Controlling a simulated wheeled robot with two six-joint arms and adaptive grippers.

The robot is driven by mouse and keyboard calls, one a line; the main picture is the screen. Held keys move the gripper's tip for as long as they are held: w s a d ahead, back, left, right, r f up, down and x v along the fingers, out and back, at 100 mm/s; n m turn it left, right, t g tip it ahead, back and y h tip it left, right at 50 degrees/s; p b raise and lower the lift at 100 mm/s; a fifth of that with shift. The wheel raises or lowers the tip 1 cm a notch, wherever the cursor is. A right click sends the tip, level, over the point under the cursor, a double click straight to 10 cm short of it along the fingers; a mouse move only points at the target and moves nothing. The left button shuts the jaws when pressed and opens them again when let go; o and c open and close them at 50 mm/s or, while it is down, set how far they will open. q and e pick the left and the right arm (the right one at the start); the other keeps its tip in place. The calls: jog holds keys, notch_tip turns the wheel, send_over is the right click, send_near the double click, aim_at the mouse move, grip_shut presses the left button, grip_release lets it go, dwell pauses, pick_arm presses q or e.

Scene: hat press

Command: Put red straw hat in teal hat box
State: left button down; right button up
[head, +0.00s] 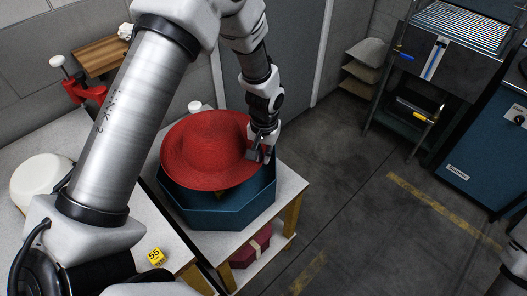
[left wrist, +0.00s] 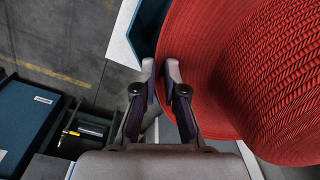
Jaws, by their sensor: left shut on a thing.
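The red straw hat (head: 205,145) is a wide-brimmed woven hat, held slightly tilted over the teal hat box (head: 222,213). The box is open-topped with angled sides, and the hat hides most of its opening. My left gripper (head: 262,152) is shut on the right edge of the hat's brim. In the left wrist view the two fingertips (left wrist: 161,70) meet at the brim's edge, and the hat (left wrist: 235,75) fills the right side. Part of the teal box (left wrist: 146,30) shows behind the fingers. My right gripper is not in view.
The box stands on a pale table (head: 290,187), with a dark red box (head: 251,246) on the shelf below. A cream hat form (head: 40,182) and a red clamp (head: 84,92) are at the left. Open floor is at the right.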

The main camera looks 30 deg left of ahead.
pick_arm(q)
notch_tip(320, 180, down, 15)
jog(key=b, duration=0.8)
jog(key=shift+w+r, duration=0.1)
jog(key=shift+r, duration=0.1)
jog(key=shift+f, duration=0.1)
jog(key=shift+f+b, duration=0.3)
jog(key=shift+f, duration=0.1)
dwell(0.3)
jog(key=c, duration=1.2)
grip_release()
